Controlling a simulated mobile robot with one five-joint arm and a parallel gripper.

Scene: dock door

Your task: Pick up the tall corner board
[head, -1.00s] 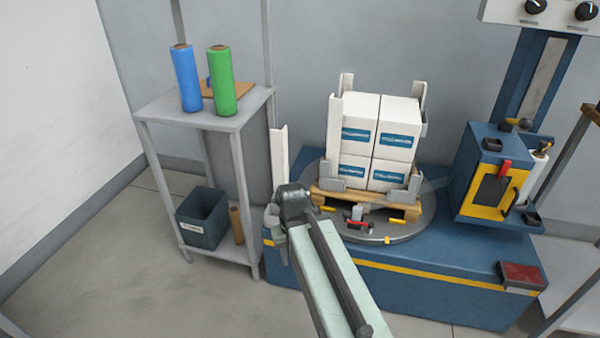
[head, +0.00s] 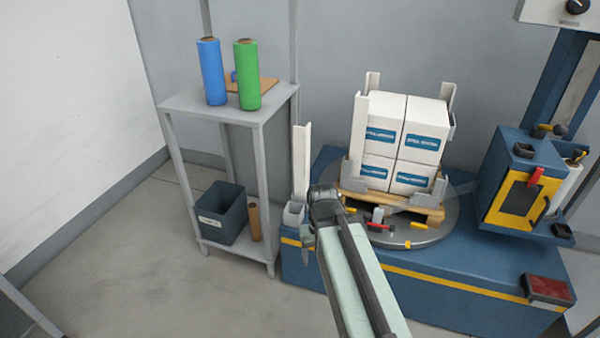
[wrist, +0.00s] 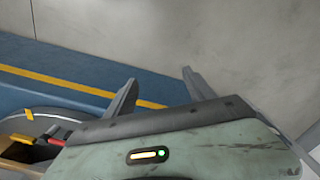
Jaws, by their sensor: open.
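A tall white corner board (head: 301,158) stands upright in a small light holder (head: 294,213) at the left end of the blue machine base. In the head view my gripper (head: 309,247) hangs just in front and slightly right of the holder, apart from the board as far as I can tell. In the wrist view the two jaws of my gripper (wrist: 160,90) are spread with nothing between them. The board does not show in the wrist view. Other white corner boards (head: 358,125) stand against the carton stack.
White cartons (head: 402,145) sit on a wooden pallet (head: 390,200) on the round turntable (head: 445,222). A grey shelf (head: 190,105) at left holds a blue roll (head: 211,72) and a green roll (head: 247,75), with a dark bin (head: 221,213) below. The left floor is clear.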

